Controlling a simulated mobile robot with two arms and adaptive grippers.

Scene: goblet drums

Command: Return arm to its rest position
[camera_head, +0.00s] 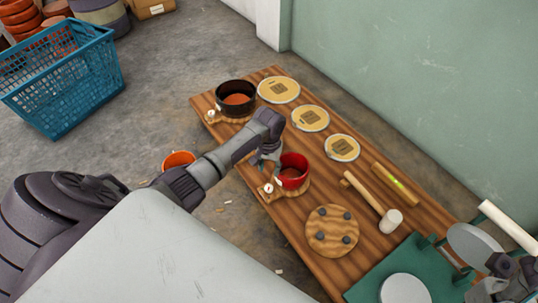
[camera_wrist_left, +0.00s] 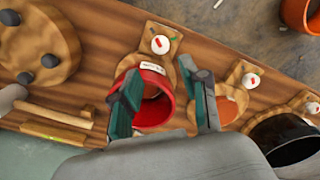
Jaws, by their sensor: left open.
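My left arm reaches from the left over the wooden table (camera_head: 285,218). Its left gripper (camera_head: 264,160) is open beside the red pot (camera_head: 293,172), on the side toward the black pot (camera_head: 235,97). In the left wrist view the open fingers (camera_wrist_left: 166,98) spread across the red pot (camera_wrist_left: 152,112); one overlaps its left side, the other is right of it. I cannot tell whether they touch it. The red pot stands upright on a wooden holder. My right gripper (camera_head: 498,279) is partly cut off at the lower right; its jaws are unclear.
Three round pale discs (camera_head: 310,118) lie along the table's far side. A mallet (camera_head: 375,203), a round board with dark knobs (camera_head: 332,231) and a green stand (camera_head: 369,285) are nearer. An orange pot (camera_head: 178,160) and blue basket (camera_head: 65,80) stand on the floor.

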